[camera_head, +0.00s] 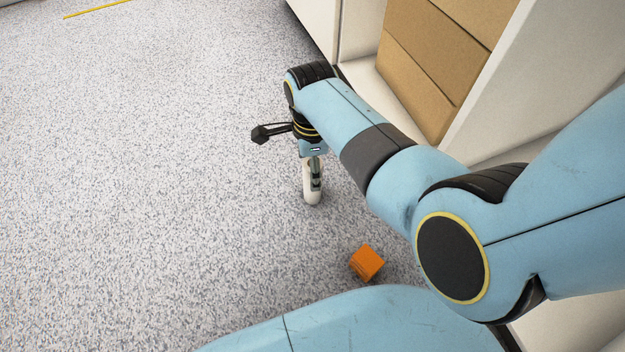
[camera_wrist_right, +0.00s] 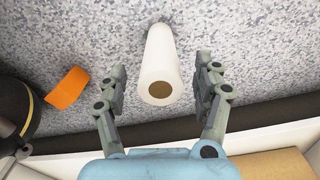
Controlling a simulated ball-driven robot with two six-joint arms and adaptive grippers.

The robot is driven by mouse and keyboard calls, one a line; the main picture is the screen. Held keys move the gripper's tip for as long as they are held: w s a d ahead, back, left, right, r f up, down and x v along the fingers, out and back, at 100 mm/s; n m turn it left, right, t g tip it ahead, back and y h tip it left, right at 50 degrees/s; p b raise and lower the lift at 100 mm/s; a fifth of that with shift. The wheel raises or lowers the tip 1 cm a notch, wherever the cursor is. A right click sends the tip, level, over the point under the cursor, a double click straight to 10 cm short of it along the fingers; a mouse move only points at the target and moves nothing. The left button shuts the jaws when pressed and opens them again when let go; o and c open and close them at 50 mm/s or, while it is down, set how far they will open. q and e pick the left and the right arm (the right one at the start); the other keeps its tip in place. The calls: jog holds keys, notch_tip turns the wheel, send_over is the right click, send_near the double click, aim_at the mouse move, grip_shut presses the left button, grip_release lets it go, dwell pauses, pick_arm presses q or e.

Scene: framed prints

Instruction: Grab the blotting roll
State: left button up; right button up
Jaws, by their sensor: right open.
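The blotting roll (camera_wrist_right: 160,60) is a white cylinder with a brown core in its near end. It shows between the two fingers of my right gripper (camera_wrist_right: 159,82) in the right wrist view, with a visible gap on each side. In the head view the roll (camera_head: 308,190) appears to stand upright on the floor, partly hidden by my right gripper (camera_head: 316,176). My right gripper is open and points down at the roll. My left gripper is not in view.
An orange block (camera_head: 367,262) lies on the speckled floor (camera_head: 150,170) near the roll; it also shows in the right wrist view (camera_wrist_right: 68,88). A white shelf unit (camera_head: 480,85) with brown boxes (camera_head: 415,85) stands at the right. The floor to the left is clear.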

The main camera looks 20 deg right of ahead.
grip_shut()
dwell(0.3)
jog(key=shift+r, duration=0.1)
